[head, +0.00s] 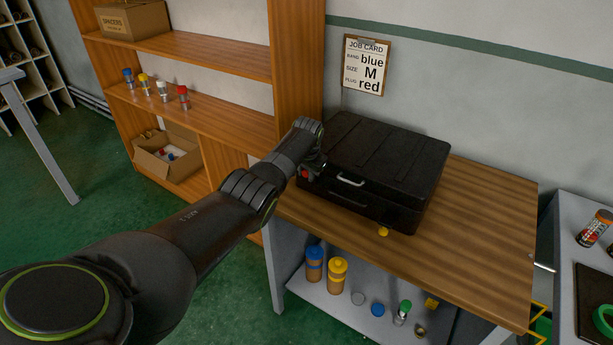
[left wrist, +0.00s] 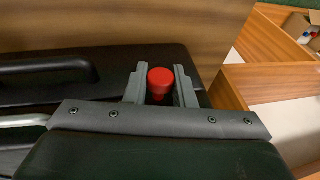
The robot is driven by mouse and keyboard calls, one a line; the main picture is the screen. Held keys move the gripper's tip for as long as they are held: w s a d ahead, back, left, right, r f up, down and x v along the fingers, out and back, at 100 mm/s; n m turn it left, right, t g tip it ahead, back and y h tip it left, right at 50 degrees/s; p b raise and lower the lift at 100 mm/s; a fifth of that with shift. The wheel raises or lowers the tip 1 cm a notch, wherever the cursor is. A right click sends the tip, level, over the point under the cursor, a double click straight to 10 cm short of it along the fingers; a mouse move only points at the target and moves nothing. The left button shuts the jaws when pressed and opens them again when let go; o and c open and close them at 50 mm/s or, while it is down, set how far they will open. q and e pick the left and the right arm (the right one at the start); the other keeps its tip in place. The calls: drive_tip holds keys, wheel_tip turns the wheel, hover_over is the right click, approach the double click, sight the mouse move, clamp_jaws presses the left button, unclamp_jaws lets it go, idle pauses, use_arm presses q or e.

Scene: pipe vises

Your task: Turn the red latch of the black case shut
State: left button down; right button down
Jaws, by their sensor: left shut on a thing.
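The black case (head: 385,155) stands on the wooden bench top with its lid down and a pale handle (head: 350,181) on its front. The red latch (head: 304,174) is at the left end of the case's front. My left gripper (head: 311,170) is at that corner. In the left wrist view, its two grey fingers stand on either side of the round red latch (left wrist: 160,83) and are shut on it. How far the latch is turned cannot be told. My right gripper is not in view.
A small yellow piece (head: 383,232) lies on the bench (head: 470,250) before the case. Bottles and caps stand on the shelf below (head: 330,291). A wooden shelf unit (head: 215,115) is left of the bench. The bench top right of the case is clear.

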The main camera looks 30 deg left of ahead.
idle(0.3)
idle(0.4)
use_arm(q)
drive_tip(key=c, duration=1.2)
unclamp_jaws()
drive_tip(key=shift+w, duration=0.15)
drive_tip(key=shift+c, duration=0.2)
drive_tip(key=shift+p+v, duration=0.4)
drive_tip(key=shift+v, duration=0.55)
drive_tip(key=b+v, duration=0.1)
drive_tip(key=v, duration=1.4)
drive_tip(key=shift+r, duration=0.25)
drive_tip(key=shift+f, duration=0.1)
